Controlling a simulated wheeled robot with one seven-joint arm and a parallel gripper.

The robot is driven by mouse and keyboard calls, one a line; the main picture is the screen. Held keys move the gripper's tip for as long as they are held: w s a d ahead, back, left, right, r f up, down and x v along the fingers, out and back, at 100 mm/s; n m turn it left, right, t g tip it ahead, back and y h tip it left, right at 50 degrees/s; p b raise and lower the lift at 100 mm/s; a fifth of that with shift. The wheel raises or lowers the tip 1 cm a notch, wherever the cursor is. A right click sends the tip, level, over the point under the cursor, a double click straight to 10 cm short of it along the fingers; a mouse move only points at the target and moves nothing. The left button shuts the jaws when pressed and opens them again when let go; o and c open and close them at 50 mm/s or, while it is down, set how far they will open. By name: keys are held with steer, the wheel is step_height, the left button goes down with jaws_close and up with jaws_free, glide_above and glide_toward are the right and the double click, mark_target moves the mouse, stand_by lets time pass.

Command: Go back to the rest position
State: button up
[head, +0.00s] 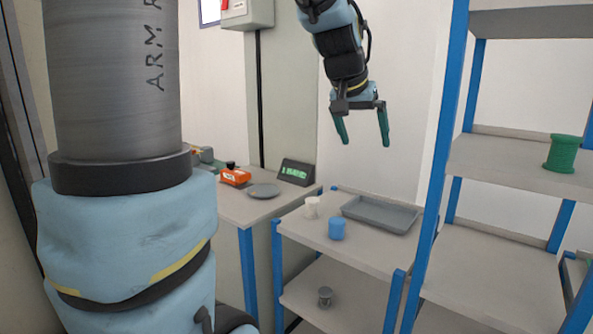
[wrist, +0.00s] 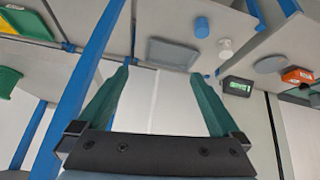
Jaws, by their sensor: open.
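My gripper (head: 362,126) hangs in the air above and behind the low shelf unit in the head view, its two green fingers pointing down. The fingers are spread apart with nothing between them. In the wrist view the gripper (wrist: 160,85) also shows open and empty, with the grey tray beyond its fingertips. It touches nothing that I can see.
A tall blue-framed shelf (head: 447,150) with a green spool (head: 562,153) stands right. A table (head: 235,207) with a display (head: 296,172) stands left.

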steer(key=s+a+f+n+g+y, duration=0.1)
steer(key=s+a+f+n+y, duration=0.1)
steer(key=s+a+f, duration=0.4)
steer(key=s+a+f+n+g+y, duration=0.1)
steer(key=s+a+f, duration=0.5)
steer(key=a+f, duration=0.9)
steer(key=shift+n+g+y, duration=0.4)
steer(key=shift+n+g, duration=0.4)
steer(key=shift+n, duration=0.1)
